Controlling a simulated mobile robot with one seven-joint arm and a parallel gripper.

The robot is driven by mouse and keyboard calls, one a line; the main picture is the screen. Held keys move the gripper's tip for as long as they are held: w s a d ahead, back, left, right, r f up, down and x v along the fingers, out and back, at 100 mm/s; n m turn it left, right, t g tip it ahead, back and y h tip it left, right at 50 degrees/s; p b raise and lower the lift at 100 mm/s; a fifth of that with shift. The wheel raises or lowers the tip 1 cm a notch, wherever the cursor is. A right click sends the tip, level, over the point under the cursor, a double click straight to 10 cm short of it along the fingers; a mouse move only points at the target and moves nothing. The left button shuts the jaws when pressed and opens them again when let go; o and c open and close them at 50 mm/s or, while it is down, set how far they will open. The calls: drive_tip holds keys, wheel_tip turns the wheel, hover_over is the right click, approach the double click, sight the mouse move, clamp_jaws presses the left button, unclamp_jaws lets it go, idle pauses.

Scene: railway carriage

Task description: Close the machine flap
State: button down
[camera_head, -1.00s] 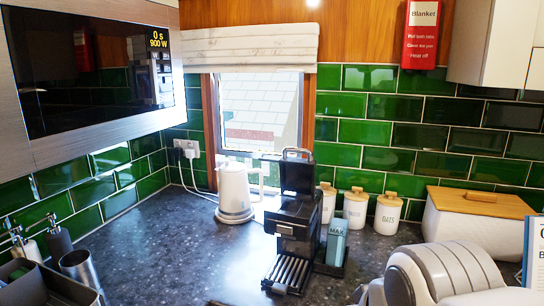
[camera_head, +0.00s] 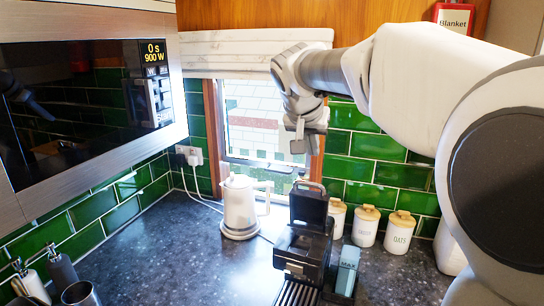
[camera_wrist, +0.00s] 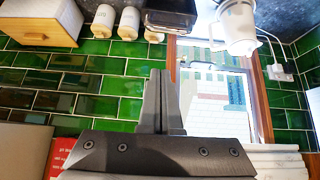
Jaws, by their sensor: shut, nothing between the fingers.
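The black coffee machine (camera_head: 303,250) stands on the dark counter in front of the window. Its flap (camera_head: 309,206) is raised, standing up at the top of the machine. Part of the black machine shows at the top edge of the wrist view (camera_wrist: 172,8), which looks upside down. My gripper (camera_head: 299,147) hangs above and behind the flap, in front of the window, clear of it. In the wrist view the two fingers (camera_wrist: 162,80) are together with nothing between them.
A white kettle (camera_head: 239,205) stands left of the machine. A blue-grey carton (camera_head: 347,270) stands close at its right, with lidded jars (camera_head: 366,226) behind. The microwave (camera_head: 90,100) hangs at upper left. A wooden-lidded box (camera_wrist: 40,22) shows in the wrist view. The counter's left middle is clear.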

sight(310, 184)
drive_tip(key=x, duration=0.3)
drive_tip(key=p+x, duration=0.1)
drive_tip(key=x, duration=0.2)
drive_tip(key=a+p+x, duration=0.1)
drive_tip(key=x, duration=0.2)
drive_tip(key=shift+s+f, duration=0.15)
drive_tip(key=shift+f, duration=0.25)
drive_tip(key=shift+s+a+f, duration=0.2)
drive_tip(key=shift+s+f, duration=0.15)
drive_tip(key=shift+s, duration=0.15)
drive_tip(key=shift+s+f+b, duration=0.1)
drive_tip(key=shift+f+b, duration=0.1)
drive_tip(key=shift+b, duration=0.25)
drive_tip(key=shift+s+a+f+t+b, duration=0.1)
drive_tip(key=shift+t+b, duration=0.2)
drive_tip(key=shift+b, duration=0.15)
drive_tip(key=shift+s+a+r, duration=0.1)
drive_tip(key=shift+s+r, duration=0.1)
drive_tip(key=shift+b, duration=0.45)
